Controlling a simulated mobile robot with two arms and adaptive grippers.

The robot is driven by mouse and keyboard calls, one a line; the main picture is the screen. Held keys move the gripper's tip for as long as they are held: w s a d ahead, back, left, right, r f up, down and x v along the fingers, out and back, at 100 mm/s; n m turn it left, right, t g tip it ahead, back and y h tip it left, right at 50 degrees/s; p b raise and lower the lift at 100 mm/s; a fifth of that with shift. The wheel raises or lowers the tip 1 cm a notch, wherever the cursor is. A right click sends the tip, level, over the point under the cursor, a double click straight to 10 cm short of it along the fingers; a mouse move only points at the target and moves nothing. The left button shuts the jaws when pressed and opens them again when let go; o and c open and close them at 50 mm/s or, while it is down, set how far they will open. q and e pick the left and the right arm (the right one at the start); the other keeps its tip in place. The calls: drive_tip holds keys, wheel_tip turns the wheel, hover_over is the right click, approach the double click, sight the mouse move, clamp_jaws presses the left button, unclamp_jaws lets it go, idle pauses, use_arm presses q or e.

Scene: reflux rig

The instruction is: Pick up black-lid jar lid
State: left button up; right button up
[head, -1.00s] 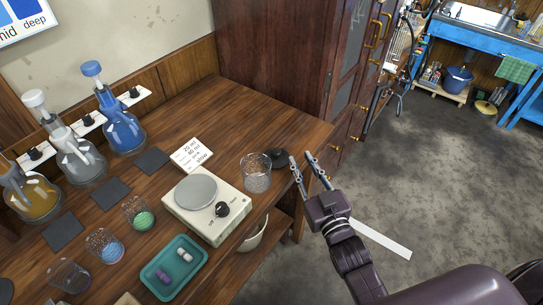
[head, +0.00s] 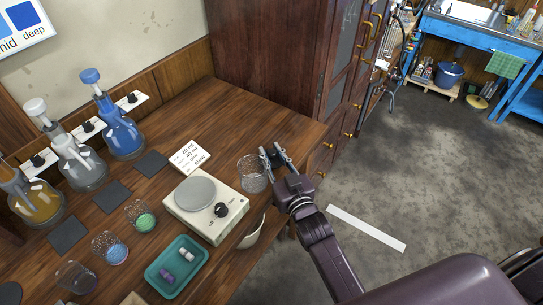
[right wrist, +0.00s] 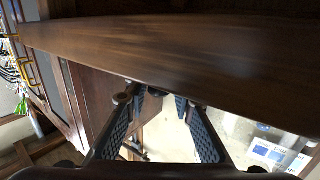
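The black lid lay on the table beside a clear glass jar (head: 252,173) in the earlier head view. Now a dark patch, probably this lid (head: 273,160), shows between my right gripper's fingers, which hide most of it. My right gripper (head: 271,149) is at the table's right edge, just right of the jar, with its two fingers apart. In the right wrist view the fingers (right wrist: 160,98) are also apart, below the table edge in the picture. I cannot make out the lid there. My left gripper is not in view.
A scale (head: 206,205) stands left of the jar, with a white card (head: 189,156) behind it. A teal tray (head: 176,266), several beakers and flasks stand farther left. A wooden cabinet (head: 265,65) bounds the back. Open floor (head: 390,190) lies right of the table.

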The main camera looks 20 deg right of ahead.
drive_tip(key=shift+c, duration=0.2)
clamp_jaws()
drive_tip(key=shift+r, duration=0.15)
